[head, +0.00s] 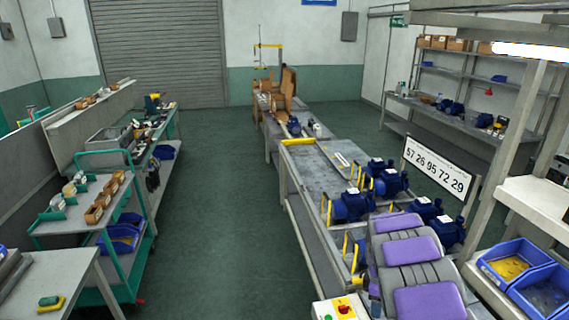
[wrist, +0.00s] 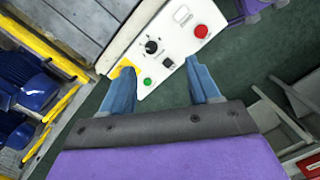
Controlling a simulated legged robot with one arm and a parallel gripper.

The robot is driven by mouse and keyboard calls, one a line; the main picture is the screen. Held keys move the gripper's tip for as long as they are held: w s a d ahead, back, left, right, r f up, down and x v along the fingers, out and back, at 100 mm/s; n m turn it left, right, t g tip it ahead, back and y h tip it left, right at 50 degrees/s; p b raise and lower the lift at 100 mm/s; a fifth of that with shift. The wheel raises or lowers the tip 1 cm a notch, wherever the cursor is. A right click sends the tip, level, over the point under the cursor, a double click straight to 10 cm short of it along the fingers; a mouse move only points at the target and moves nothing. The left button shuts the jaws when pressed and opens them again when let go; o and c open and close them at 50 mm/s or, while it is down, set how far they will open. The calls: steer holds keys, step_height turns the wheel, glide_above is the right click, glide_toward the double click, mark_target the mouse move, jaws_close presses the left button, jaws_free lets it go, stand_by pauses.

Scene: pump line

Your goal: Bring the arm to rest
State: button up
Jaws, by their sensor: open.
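My gripper (wrist: 160,67) is in the wrist view, with its two blue fingers spread apart and nothing between them. Behind the fingers is a white control box (wrist: 180,28) with a black knob, a green button and a red button. I cannot tell how far the fingertips are from the box. In the head view my arm, in purple and grey, is at the lower right, and its fingers cannot be made out there. The control box (head: 341,309) also shows at the bottom edge of the head view.
A long workbench line (head: 308,170) with several blue pumps (head: 352,205) runs away from me. A number sign (head: 440,168) stands at its right. Blue bins (head: 508,264) are at lower right. A green cart (head: 85,215) stands left. The floor aisle (head: 215,210) between is clear.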

steer(key=s+a+r+m+b, duration=0.35)
steer(key=s+r, duration=0.25)
steer(key=s, duration=0.4)
steer(key=s+a+r+m+b, duration=0.35)
steer(key=s+r+m, duration=0.2)
steer(key=s, duration=0.35)
steer(key=s+a+f+m+b, duration=0.1)
steer(key=s+a, duration=0.3)
steer(key=s, duration=0.7)
steer(key=s+a+f+m+g+y+b, duration=0.1)
steer(key=s+a+m+b, duration=0.2)
steer(key=s, duration=0.8)
steer(key=shift+a+f, duration=0.2)
steer(key=shift+a, duration=0.2)
steer(key=shift+w, duration=0.1)
